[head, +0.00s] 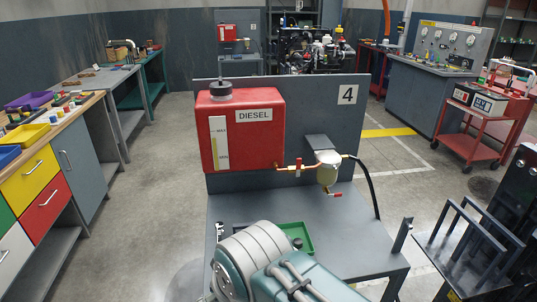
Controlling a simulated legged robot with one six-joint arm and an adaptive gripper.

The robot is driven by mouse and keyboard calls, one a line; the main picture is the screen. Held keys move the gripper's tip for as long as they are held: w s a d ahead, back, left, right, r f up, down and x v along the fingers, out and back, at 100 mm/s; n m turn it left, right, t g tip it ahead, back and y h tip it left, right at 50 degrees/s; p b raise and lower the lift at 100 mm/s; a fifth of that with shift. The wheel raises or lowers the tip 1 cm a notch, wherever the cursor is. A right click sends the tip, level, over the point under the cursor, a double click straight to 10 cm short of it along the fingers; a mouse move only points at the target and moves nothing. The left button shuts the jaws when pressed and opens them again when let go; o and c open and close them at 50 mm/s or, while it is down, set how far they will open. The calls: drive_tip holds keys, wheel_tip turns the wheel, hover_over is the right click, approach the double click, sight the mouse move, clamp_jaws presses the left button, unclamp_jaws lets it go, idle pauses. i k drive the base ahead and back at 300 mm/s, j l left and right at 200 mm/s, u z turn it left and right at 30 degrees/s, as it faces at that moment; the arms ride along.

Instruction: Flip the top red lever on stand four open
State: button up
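Stand four (346,240) is in the middle of the head view, a grey bench with an upright back panel marked 4. A red diesel tank (262,145) is mounted on the panel. The top red lever (298,166) is small and sits on the brass line (285,167) between the tank and the filter bowl (327,172). It seems to stand upright, across the line. A second red lever (336,194) is below the bowl. My arm reaches in at the bottom centre, in front of the bench. My gripper is not in view.
A green tray (297,236) lies on the stand's top, partly behind my arm. A black hose (371,185) hangs right of the bowl. Black metal frames (478,240) stand at the lower right. A workbench with drawers (45,175) lines the left; the floor between is clear.

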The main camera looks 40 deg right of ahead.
sight(299, 160)
drive_tip(key=k+l+z, duration=0.1)
drive_tip(key=z, duration=0.4)
drive_tip(key=k+l+z, duration=0.2)
drive_tip(key=z, duration=0.3)
